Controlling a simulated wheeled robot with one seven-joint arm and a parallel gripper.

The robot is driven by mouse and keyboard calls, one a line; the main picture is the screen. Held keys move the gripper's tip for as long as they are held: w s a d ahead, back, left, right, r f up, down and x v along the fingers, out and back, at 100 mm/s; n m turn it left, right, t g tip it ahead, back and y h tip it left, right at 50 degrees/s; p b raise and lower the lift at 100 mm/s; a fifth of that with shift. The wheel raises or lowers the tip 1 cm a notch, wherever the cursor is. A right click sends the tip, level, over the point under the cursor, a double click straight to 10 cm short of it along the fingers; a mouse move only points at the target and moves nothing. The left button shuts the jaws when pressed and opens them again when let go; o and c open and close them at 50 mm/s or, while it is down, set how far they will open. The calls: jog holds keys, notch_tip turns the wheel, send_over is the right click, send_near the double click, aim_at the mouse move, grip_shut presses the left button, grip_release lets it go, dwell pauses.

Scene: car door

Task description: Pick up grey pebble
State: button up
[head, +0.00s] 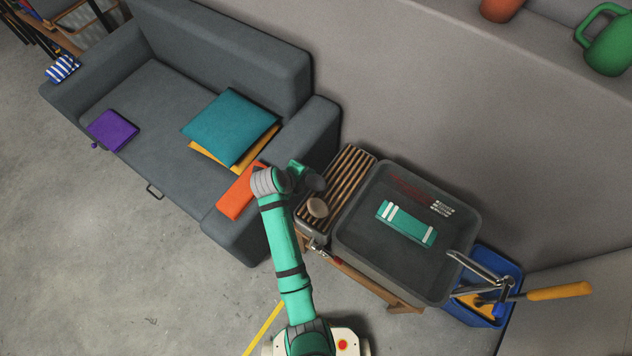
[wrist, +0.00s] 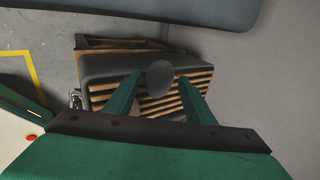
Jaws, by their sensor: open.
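The grey pebble (wrist: 160,75) is a dark, smooth, rounded stone. In the wrist view it shows between the tips of my gripper's (wrist: 161,84) two green fingers, over the slatted wooden rack (wrist: 154,99). The fingers are apart, with the pebble in the gap; I cannot tell whether either touches it. In the head view my arm reaches up from the bottom to the left side of the rack (head: 350,172). A dark rounded shape shows there at its end, and I cannot tell pebble from gripper in it.
A beige rounded stone (head: 317,207) lies on the rack's near end. To the right is a grey basin (head: 365,245) holding a teal item (head: 406,223). The sofa (head: 225,248) is close on the left. A blue bin (head: 512,272) stands right of the basin. The wall is behind.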

aim_at(310, 180)
jog(key=shift+x, duration=2.3)
jog(key=shift+d+r, duration=0.1)
jog(key=shift+d, duration=0.1)
jog(key=c, duration=1.1)
jog(key=shift+o, duration=0.2)
jog(key=shift+r, duration=0.1)
